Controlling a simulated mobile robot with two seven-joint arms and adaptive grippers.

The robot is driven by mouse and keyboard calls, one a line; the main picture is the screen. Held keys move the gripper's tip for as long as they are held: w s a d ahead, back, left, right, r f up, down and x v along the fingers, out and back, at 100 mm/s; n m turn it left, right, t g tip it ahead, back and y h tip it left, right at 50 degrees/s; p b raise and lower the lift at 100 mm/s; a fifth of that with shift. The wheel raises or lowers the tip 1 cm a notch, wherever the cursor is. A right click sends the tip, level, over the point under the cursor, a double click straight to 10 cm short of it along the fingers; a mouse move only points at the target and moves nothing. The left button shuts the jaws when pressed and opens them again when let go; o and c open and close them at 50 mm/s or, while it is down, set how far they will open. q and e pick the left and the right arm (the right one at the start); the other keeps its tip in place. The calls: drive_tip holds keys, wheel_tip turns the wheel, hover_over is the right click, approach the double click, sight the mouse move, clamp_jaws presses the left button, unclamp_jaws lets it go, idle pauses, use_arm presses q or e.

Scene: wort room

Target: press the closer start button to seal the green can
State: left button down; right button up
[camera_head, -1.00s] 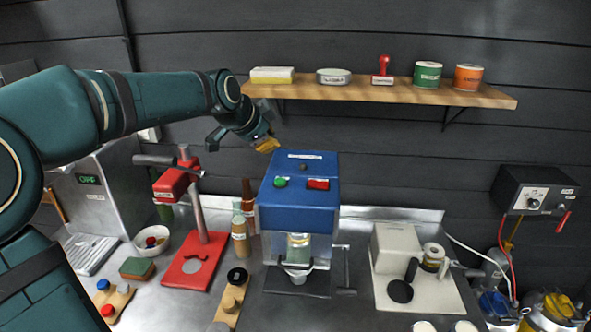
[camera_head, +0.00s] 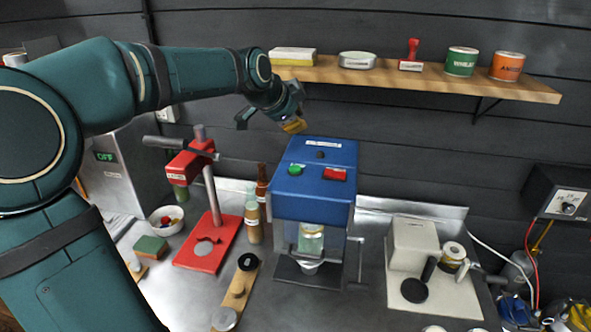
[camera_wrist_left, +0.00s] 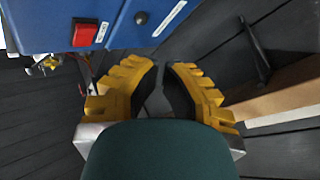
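The blue can closer (camera_head: 315,205) stands on the bench with a round green button (camera_head: 295,169) and a red rectangular button (camera_head: 336,174) on its sloped top. A pale green can (camera_head: 311,240) sits inside its clear lower chamber. My left gripper (camera_head: 293,125) is above and behind the closer's top, apart from both buttons. In the left wrist view, its yellow fingers (camera_wrist_left: 163,68) meet nearly tip to tip with nothing between them. That view shows the red button (camera_wrist_left: 85,33) and a dark knob; the green button is not visible there. My right gripper is not visible.
A wooden shelf (camera_head: 430,83) behind holds a green tin (camera_head: 461,62), an orange tin (camera_head: 507,66) and a red-handled stamp (camera_head: 411,55). A red press (camera_head: 209,240) and bottles stand left of the closer. A cream device (camera_head: 413,245) stands to its right.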

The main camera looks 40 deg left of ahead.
sight(295, 165)
use_arm(q)
wheel_tip(295, 165, down, 8)
drive_tip(key=b, duration=0.5)
drive_tip(key=shift+r, duration=0.25)
drive_tip(key=shift+f+b, duration=0.25)
drive_tip(key=shift+b, duration=0.05)
idle(0.7)
drive_tip(key=shift+f+b, duration=0.45)
drive_tip(key=shift+b, duration=0.15)
drive_tip(key=shift+f+b, duration=0.35)
drive_tip(key=shift+b, duration=0.1)
idle(0.6)
drive_tip(key=shift+r, duration=0.1)
drive_tip(key=shift+r+p, duration=0.45)
drive_tip(key=shift+r, duration=0.25)
drive_tip(key=shift+r+p, duration=1.65)
drive_tip(key=shift+r, duration=0.85)
